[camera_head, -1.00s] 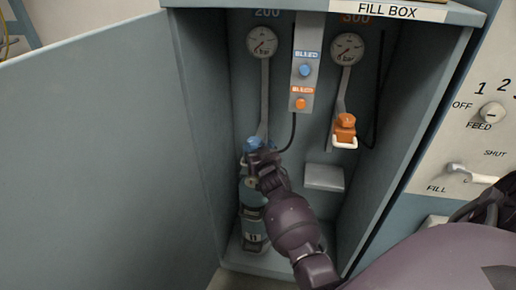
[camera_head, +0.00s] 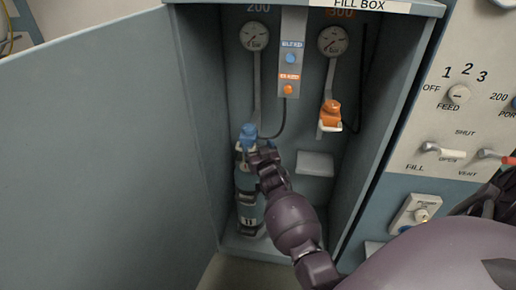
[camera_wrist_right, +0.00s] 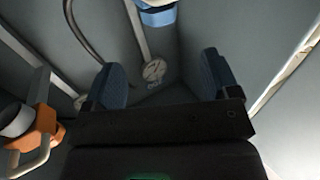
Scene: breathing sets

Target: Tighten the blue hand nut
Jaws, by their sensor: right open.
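The blue hand nut (camera_head: 249,132) sits on top of the teal cylinder (camera_head: 249,207), which stands upright at the left inside the fill box. My right gripper (camera_head: 258,156) is just below and to the right of the nut in the head view. I cannot tell whether it touches the nut. In the right wrist view my right gripper (camera_wrist_right: 160,85) has its two blue-padded fingers wide apart with nothing between them. A blue part with a pale band (camera_wrist_right: 157,12) is cut off at the top there; I cannot tell if it is the nut. My left gripper is not in view.
The orange connector (camera_head: 331,113) with its white handle hangs at the right inside the box. Two gauges (camera_head: 254,37) and a bleed panel (camera_head: 290,60) are above. The open door (camera_head: 100,150) fills the left. A control panel (camera_head: 450,130) is on the right.

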